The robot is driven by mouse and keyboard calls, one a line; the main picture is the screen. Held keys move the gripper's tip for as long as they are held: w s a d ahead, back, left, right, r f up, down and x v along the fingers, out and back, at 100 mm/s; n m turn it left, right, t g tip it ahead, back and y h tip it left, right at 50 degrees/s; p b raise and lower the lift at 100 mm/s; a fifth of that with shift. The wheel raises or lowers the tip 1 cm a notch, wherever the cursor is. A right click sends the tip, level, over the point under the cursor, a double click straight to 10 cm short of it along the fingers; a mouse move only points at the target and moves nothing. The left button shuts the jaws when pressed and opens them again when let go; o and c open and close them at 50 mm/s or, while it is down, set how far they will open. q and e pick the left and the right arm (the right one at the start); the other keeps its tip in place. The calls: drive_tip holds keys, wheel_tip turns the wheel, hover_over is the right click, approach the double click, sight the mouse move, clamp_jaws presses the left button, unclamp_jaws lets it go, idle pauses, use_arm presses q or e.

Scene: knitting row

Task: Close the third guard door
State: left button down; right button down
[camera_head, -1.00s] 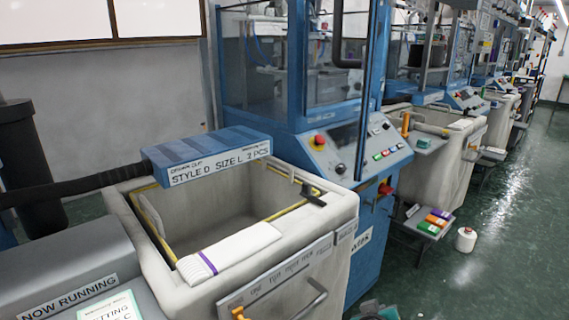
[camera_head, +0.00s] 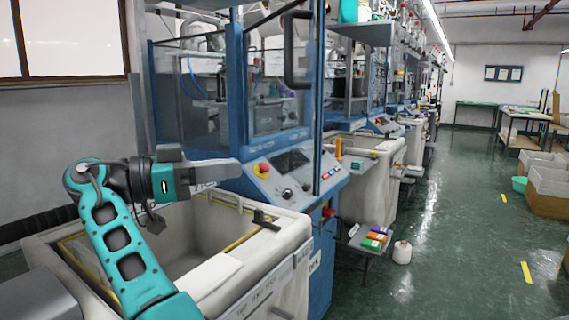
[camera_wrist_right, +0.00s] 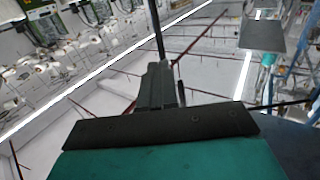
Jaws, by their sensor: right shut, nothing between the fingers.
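The nearest knitting machine has a blue frame with clear guard panels. A guard door (camera_head: 276,85) with a dark handle (camera_head: 289,50) shows on its front, above the control panel (camera_head: 292,175). I cannot tell how far this door stands open. More machines with guards (camera_head: 367,75) recede behind it; which door is the third is not clear. My right gripper (camera_head: 238,168) is shut and empty, pointing right, in front of the machine's lower left and below the door handle, apart from it. Its closed fingers (camera_wrist_right: 160,85) point at the ceiling in the right wrist view. My left gripper is out of view.
A pale bin (camera_head: 285,232) stands below my right gripper, with a white knitted piece (camera_head: 212,282) on its rim. A small stand with coloured boxes (camera_head: 375,238) and a white cone (camera_head: 402,252) are right of the machine. The green aisle floor (camera_head: 450,220) is mostly open.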

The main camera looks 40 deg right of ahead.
sight(315, 159)
drive_tip(key=p+x, duration=0.1)
drive_tip(key=x, duration=1.2)
drive_tip(key=shift+d+f+p, duration=0.1)
drive_tip(key=shift+d+p, duration=0.25)
drive_tip(key=shift+p, duration=0.05)
